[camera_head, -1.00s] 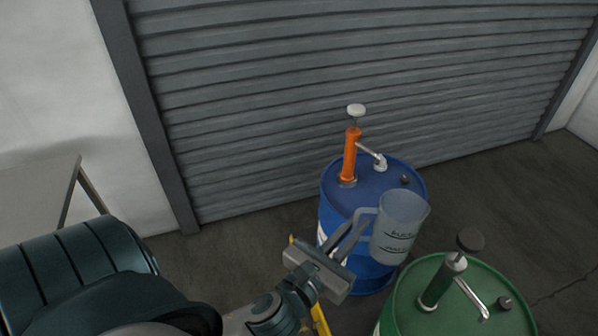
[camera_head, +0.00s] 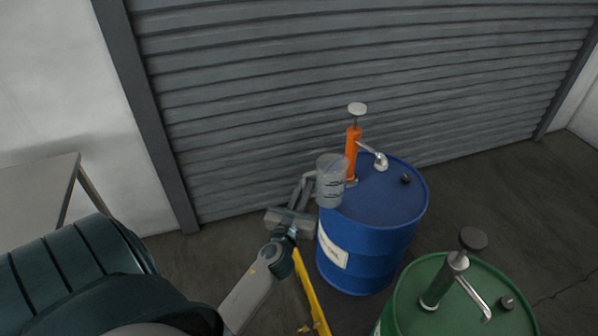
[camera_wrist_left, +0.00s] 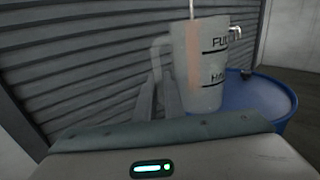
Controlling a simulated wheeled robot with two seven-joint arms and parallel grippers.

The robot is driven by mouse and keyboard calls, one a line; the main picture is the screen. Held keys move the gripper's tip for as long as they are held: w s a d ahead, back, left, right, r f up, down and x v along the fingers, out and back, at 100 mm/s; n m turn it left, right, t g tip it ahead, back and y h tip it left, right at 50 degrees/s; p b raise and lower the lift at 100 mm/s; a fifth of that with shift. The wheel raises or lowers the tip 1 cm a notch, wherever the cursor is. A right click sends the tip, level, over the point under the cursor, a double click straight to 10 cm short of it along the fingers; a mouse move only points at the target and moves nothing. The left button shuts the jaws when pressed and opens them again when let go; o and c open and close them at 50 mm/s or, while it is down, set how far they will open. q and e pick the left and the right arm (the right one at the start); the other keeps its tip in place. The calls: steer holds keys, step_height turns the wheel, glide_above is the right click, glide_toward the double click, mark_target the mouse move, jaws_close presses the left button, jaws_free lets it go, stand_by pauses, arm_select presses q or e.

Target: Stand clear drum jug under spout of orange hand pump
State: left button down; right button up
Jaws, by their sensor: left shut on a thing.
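The clear drum jug (camera_head: 331,186) is upright, with dark level marks on its wall; it also shows in the left wrist view (camera_wrist_left: 212,95). My left gripper (camera_head: 308,186) is shut on its handle, on the jug's left side. The orange hand pump (camera_head: 353,150) stands on the blue drum (camera_head: 375,235), with a white knob on top. Its pale spout (camera_head: 380,160) points right, away from the jug. The jug is at the drum's left edge and overlaps the pump's foot in the head view. In the left wrist view the pump shows through the jug. My right gripper is out of view.
A green drum (camera_head: 408,296) with a dark green pump (camera_head: 443,280) stands in front at the right. A yellow rail (camera_head: 312,290) is below my left arm. A grey shutter (camera_head: 260,90) closes the back. A table (camera_head: 40,185) is at the left.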

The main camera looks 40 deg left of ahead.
arm_select(q)
steer(key=shift+a+f, duration=0.85)
steer(key=shift+f, duration=0.15)
steer(key=shift+s, duration=0.1)
steer(key=shift+d, duration=0.1)
steer(key=shift+f, duration=0.1)
